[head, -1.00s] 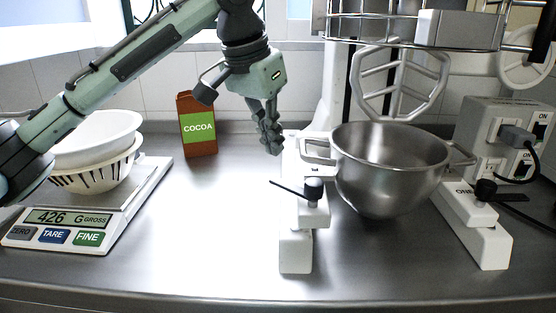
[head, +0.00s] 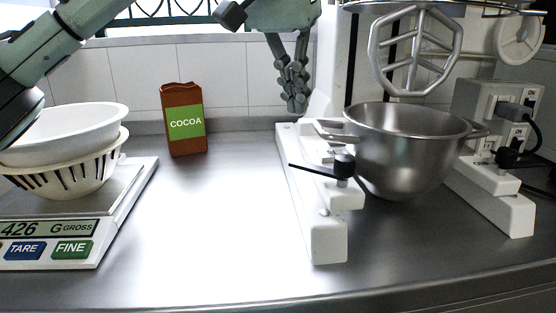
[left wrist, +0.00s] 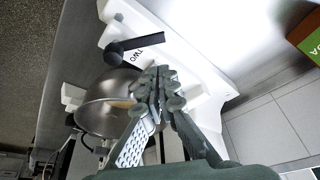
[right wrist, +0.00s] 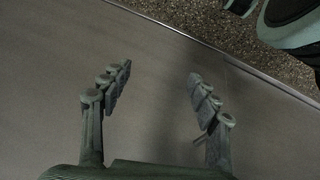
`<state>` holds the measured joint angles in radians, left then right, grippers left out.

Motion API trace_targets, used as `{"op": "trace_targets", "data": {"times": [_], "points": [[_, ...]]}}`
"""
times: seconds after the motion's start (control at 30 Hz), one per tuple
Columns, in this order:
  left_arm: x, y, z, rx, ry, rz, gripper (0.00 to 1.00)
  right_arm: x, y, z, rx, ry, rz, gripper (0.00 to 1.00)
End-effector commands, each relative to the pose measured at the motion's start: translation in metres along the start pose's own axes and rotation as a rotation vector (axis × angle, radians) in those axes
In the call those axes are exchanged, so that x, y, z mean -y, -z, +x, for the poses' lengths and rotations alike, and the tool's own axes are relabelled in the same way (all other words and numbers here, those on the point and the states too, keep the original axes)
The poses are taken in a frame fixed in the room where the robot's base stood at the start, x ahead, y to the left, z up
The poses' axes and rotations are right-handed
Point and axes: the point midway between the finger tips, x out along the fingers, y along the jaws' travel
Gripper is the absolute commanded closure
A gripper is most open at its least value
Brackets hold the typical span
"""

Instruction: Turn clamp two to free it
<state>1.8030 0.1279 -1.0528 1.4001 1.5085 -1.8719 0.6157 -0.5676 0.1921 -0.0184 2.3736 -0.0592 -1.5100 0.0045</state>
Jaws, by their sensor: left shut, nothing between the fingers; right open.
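Clamp two is a black lever with a round knob (head: 344,166) on the white left foot of the mixer stand; its thin handle points left in the head view. In the left wrist view the lever (left wrist: 117,50) lies beside the label "TWO". The steel mixer bowl (head: 405,150) sits between the two feet, its left handle near the clamp. My left gripper (head: 297,105) is shut and empty, above the back of the left foot, behind and left of the lever and apart from it. My right gripper (right wrist: 160,85) is open and empty over bare grey surface.
Another black clamp (head: 508,157) is on the right foot (head: 500,205). The beater (head: 412,50) hangs above the bowl. A cocoa box (head: 185,120) stands at the back, and a scale (head: 125,215) with white bowls at left. The counter between scale and stand is clear.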

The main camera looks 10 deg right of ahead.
Motion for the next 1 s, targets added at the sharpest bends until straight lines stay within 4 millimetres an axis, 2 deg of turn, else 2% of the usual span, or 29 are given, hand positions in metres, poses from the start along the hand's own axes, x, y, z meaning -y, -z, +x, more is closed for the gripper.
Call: {"op": "trace_targets", "data": {"times": [0.17, 0.27, 0.47, 0.7, 1.0], "points": [[-0.008, 0.001, 0.005, 0.002, 0.001, 0.001, 1.0, -0.003, -0.001, -0.014, -0.005, -0.006, 0.004, 0.39], [-0.007, 0.001, 0.016, 0.003, 0.002, 0.0, 1.0, -0.003, -0.001, -0.017, -0.008, -0.007, 0.004, 0.39], [-0.007, 0.0, 0.052, 0.004, 0.001, 0.0, 1.0, -0.004, -0.002, -0.025, -0.011, -0.012, 0.005, 0.39], [-0.007, 0.001, 0.089, 0.002, 0.001, 0.0, 1.0, 0.004, 0.015, -0.024, -0.083, 0.003, -0.002, 0.39], [-0.007, 0.001, 0.101, 0.0, 0.001, 0.001, 1.0, 0.006, 0.022, -0.025, -0.114, 0.009, -0.005, 0.39]]}}
